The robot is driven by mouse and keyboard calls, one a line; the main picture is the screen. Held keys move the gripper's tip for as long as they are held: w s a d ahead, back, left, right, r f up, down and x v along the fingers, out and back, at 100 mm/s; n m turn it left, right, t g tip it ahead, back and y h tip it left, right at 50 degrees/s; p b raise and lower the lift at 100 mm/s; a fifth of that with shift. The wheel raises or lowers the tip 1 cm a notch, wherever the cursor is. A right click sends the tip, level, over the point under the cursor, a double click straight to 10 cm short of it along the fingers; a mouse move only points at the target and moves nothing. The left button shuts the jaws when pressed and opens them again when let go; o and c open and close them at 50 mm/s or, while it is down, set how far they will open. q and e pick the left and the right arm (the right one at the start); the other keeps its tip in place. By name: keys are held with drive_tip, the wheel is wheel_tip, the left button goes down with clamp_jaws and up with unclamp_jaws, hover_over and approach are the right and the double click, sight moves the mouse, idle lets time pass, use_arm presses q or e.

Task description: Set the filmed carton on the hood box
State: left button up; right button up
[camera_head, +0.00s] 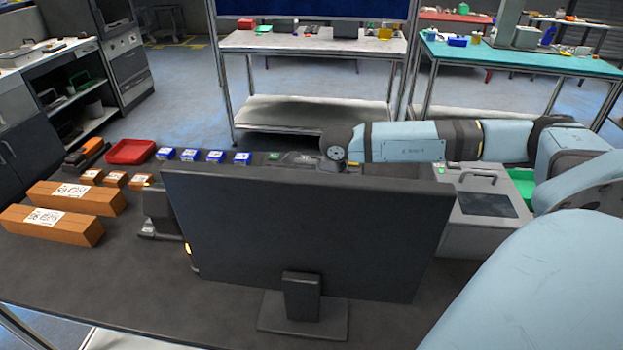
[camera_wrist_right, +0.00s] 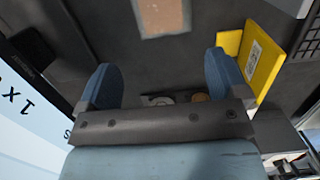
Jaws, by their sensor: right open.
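In the right wrist view, a tan carton (camera_wrist_right: 163,15) with a pale border lies on the dark table, cut off by the top edge; it looks like the filmed carton, but I cannot be sure. My right gripper (camera_wrist_right: 160,62) is open and empty, its blue fingers spread below that carton in the picture, apart from it. In the head view my right arm reaches in from the right behind the monitor, which hides the gripper. The grey box with a handle and dark window (camera_head: 482,203), apparently the hood box, stands right of the monitor. My left gripper is not in view.
The monitor (camera_head: 310,230) blocks the table's middle. Long brown boxes (camera_head: 75,197), small labelled cartons (camera_head: 115,179), a red tray (camera_head: 130,151) and blue-white boxes (camera_head: 190,155) stand left. A yellow labelled object (camera_wrist_right: 262,62) stands near the right finger in the wrist view.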

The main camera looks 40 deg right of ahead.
drive_tip(key=f, duration=0.4)
drive_tip(key=w+f, duration=0.1)
drive_tip(key=f, duration=0.1)
drive_tip(key=shift+a+f+p, duration=0.3)
drive_tip(key=f, duration=0.1)
drive_tip(key=w+f, duration=0.1)
drive_tip(key=f, duration=0.1)
drive_tip(key=f+p, duration=0.1)
drive_tip(key=shift+w+a+f, duration=0.25)
drive_tip(key=shift+a+f, duration=0.05)
drive_tip(key=shift+a, duration=0.1)
drive_tip(key=shift+f, duration=0.25)
drive_tip(key=c, duration=1.1)
drive_tip(key=shift+c, duration=0.2)
